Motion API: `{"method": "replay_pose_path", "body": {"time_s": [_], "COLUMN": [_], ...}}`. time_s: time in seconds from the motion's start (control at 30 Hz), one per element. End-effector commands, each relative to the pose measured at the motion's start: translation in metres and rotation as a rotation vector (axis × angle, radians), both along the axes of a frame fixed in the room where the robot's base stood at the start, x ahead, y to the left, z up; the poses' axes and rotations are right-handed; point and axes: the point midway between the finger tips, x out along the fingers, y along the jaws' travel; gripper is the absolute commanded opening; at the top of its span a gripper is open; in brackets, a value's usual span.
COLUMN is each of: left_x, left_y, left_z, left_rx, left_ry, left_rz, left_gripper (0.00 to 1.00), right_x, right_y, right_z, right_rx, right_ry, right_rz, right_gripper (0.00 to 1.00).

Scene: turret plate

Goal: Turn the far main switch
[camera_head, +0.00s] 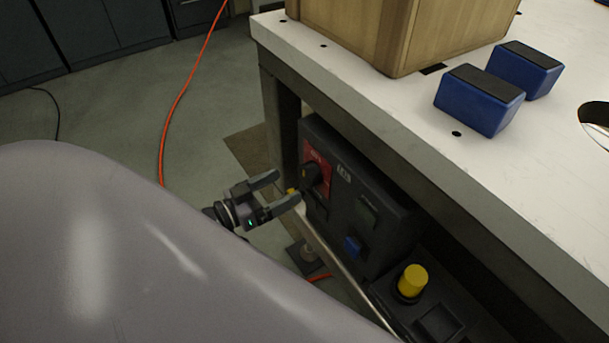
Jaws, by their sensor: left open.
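The far main switch is a dark rotary knob (312,176) on a red plate (317,155). The plate is at the left end of a dark control box (380,195) under the white table. My left gripper (288,188) is open and just left of the knob, its two fingers pointing toward the box. Its jaws look empty. A small yellow part (292,192) shows beside the lower finger; I cannot tell what it belongs to. I cannot tell whether the fingers touch the switch. My right gripper is not in view.
The white table top (340,72) overhangs the box. A wooden crate (390,35) and two blue blocks (480,105) stand on it. A yellow knob (411,281) and a blue part (353,246) are nearer. An orange cable (178,105) crosses the floor.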

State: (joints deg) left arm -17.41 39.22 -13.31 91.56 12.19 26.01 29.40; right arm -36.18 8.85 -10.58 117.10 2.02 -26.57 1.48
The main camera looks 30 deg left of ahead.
Motion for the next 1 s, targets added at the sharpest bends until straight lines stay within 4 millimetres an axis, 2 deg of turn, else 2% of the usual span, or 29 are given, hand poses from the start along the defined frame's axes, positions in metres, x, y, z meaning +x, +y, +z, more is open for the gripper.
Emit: {"method": "replay_pose_path", "body": {"time_s": [0.2,0.4,0.6,0.87,1.0], "left_x": [0.028,0.048,0.056,0.056,0.056], "left_y": [-0.011,-0.019,-0.023,-0.023,-0.023], "left_z": [0.0,-0.001,0.0,0.0,0.0], "left_rx": [0.001,0.001,0.001,0.002,0.002], "left_ry": [-0.003,-0.001,0.001,0.002,0.002], "left_rz": [0.0,0.001,0.001,0.001,0.001], "left_gripper": [0.86,0.86,0.86,0.86,0.41], "right_x": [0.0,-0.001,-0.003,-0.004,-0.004], "right_y": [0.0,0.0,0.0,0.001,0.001], "right_z": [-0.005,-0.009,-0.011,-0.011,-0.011], "right_rx": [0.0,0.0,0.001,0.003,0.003], "right_ry": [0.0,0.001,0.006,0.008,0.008], "right_rz": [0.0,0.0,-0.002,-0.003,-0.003], "right_gripper": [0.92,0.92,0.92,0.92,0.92]}}
